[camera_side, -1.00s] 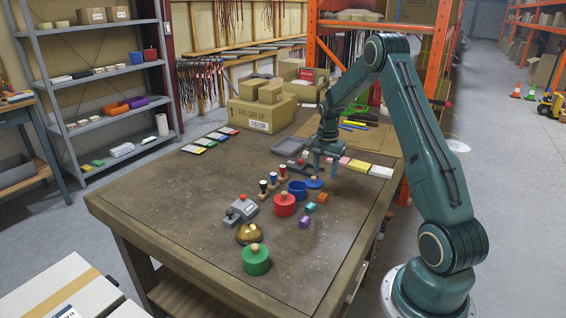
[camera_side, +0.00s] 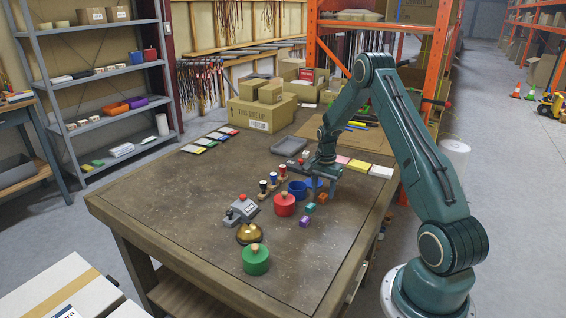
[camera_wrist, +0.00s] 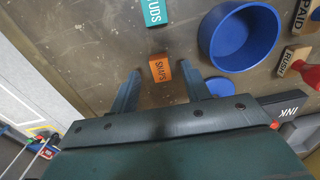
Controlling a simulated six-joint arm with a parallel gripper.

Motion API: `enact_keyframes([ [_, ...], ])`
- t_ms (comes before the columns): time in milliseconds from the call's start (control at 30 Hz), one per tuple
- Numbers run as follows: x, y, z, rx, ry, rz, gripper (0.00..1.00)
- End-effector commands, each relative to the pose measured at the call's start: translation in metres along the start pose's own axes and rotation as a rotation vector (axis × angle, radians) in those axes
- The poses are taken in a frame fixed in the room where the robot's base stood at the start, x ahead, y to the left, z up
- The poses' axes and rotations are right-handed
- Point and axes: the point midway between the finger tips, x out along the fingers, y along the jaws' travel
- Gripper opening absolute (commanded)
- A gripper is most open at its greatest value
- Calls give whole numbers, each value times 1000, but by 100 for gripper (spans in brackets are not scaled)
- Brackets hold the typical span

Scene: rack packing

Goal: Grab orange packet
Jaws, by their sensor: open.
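The orange packet (camera_wrist: 160,70), labelled SNAPS, lies on the table in the wrist view, between and slightly ahead of my two fingers. It is a small orange block (camera_side: 322,198) in the side view, just below my gripper (camera_side: 322,189). My gripper (camera_wrist: 160,76) is open and empty, with one finger to each side of the packet and a gap on both sides. I cannot tell exactly how high the fingertips are above the table.
A teal packet (camera_wrist: 153,11) lies just beyond the orange one. A blue pot (camera_wrist: 240,40) stands close to the right, with its blue lid (camera_wrist: 220,87) near my right finger. A purple packet (camera_side: 304,221), a red pot (camera_side: 284,205) and several stamps are nearby.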

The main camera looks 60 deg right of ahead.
Motion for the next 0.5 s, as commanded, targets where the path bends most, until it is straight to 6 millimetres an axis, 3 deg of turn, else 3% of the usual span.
enact_keyframes([
  [200, 20, 0, 0, 0, 0, 0, 47],
  [500, 22, 0, 0, 0, 1, -1, 47],
])
